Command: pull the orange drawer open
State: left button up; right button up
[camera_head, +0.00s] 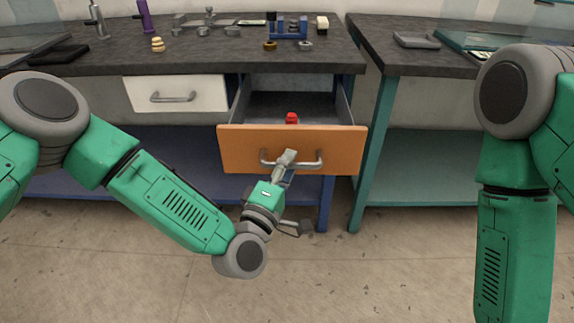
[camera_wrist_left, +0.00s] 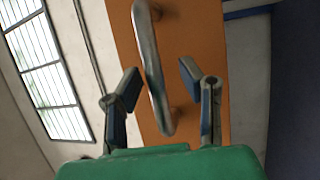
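The orange drawer (camera_head: 240,148) stands pulled out from under the dark worktop, with its inside showing. Its grey bar handle (camera_head: 319,161) is on the front panel. My left gripper (camera_head: 286,157) is at the middle of the handle. In the left wrist view, the handle (camera_wrist_left: 151,65) passes between the two spread fingers of my left gripper (camera_wrist_left: 158,82), with gaps visible on both sides. The orange front (camera_wrist_left: 195,30) shows behind them. The fingers look open, not clamped on the bar. My right gripper is out of view.
A small red object (camera_head: 291,118) lies inside the drawer. A closed white drawer (camera_head: 205,93) is to the left. A blue fixture (camera_head: 289,28) and small parts stand on the worktop (camera_head: 110,62). A teal table leg (camera_head: 374,150) is at the right. The floor (camera_head: 370,275) in front is clear.

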pick_arm(q)
jog(key=shift+s+a+f, duration=0.1)
jog(key=shift+s, duration=0.3)
jog(key=v, duration=1.1)
jog(key=shift+a, duration=0.2)
jog(key=shift+d+f, duration=0.1)
jog(key=s+a+f+m+g+y+p, duration=0.1)
jog(key=s+a+f+m+g+p, duration=0.35)
jog(key=s+f+m+g, duration=0.65)
jog(key=s+a+f+m+g+y+p, duration=0.1)
jog(key=s+a+g+y, duration=0.2)
jog(key=s+a, duration=0.3)
jog(key=s+a+f+m+g+y+p, duration=0.1)
jog(key=s+a, duration=0.5)
jog(key=a, duration=0.6)
jog(key=f+g+y, duration=0.1)
jog(key=g+y, duration=0.1)
jog(key=shift+s+f+g+y, duration=0.15)
jog(key=shift+g+y, duration=0.25)
